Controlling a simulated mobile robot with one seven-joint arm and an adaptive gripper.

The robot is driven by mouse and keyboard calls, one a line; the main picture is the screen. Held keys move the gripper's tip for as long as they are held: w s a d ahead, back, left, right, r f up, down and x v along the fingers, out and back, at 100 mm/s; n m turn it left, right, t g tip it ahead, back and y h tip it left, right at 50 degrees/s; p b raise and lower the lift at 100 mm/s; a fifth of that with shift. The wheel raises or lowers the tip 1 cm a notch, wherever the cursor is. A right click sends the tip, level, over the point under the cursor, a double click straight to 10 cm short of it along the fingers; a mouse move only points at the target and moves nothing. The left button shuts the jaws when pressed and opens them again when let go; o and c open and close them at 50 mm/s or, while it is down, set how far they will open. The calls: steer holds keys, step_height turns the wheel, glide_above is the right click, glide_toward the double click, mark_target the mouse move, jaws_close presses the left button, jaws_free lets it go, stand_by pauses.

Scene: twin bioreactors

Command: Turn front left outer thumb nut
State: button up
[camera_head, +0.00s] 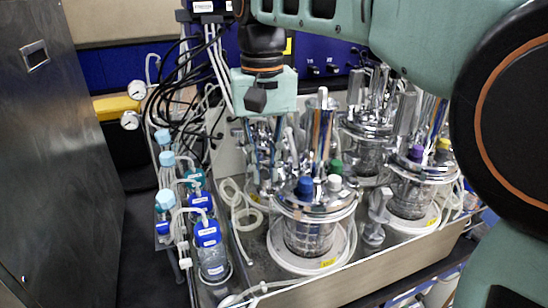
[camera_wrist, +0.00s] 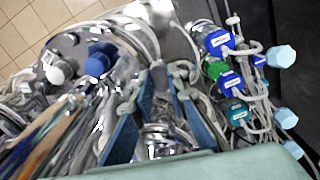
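The front left bioreactor (camera_head: 310,235) is a glass vessel with a shiny metal lid, standing on a white round base. Its lid carries a blue cap (camera_head: 304,187) and a white cap (camera_head: 334,183); a blue cap also shows in the wrist view (camera_wrist: 97,64). My gripper (camera_head: 268,170) points down at the left rear side of this lid. In the wrist view my gripper (camera_wrist: 160,84) shows two bluish fingers apart, with a gap between the tips. Shiny metal parts lie below and between them. I cannot single out the outer thumb nut among the reflections, nor tell whether the fingers touch it.
Several bottles with blue caps (camera_head: 208,234) stand in a row at the left, with loose tubing around them. A coiled tube (camera_head: 243,205) lies beside the reactor. The right reactor (camera_head: 412,190) and rear reactor (camera_head: 366,150) crowd the right. A dark cabinet (camera_head: 50,170) borders the left.

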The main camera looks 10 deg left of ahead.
jaws_close()
steer(key=m+p, duration=0.2)
steer(key=m, duration=0.1)
steer(key=shift+r+m, duration=0.15)
steer(key=shift+m, duration=0.25)
steer(key=m+p, duration=0.2)
steer(key=m, duration=0.2)
steer(key=shift+m, duration=0.3)
steer(key=m+p, duration=0.1)
steer(key=m, duration=0.3)
steer(key=shift+m, duration=0.3)
steer(key=m, duration=0.4)
steer(key=shift+m+p, duration=0.35)
steer(key=shift+m, duration=0.05)
